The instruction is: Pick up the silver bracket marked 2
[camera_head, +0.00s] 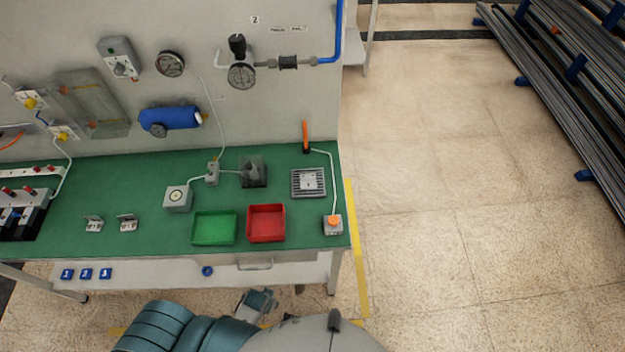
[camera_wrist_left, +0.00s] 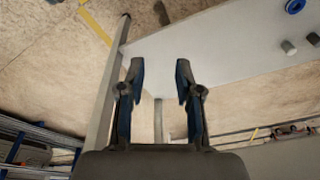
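Two small silver brackets stand on the green bench top at the left in the head view, a left one (camera_head: 93,224) and a right one (camera_head: 128,223). Each carries small marks, too small to read, so I cannot tell which is marked 2. In the left wrist view my left gripper (camera_wrist_left: 158,78) is open, its two fingers apart with nothing between them. It points at floor and the bench's lower part, and no bracket shows there. My right gripper is not in view.
A green tray (camera_head: 214,243) and a red tray (camera_head: 266,238) stand right of the brackets on the green bench (camera_head: 150,173). A dial box (camera_head: 178,198) stands behind the green tray. Blue numbered blocks (camera_head: 86,274) lie on the lower shelf. Open floor lies right of the bench.

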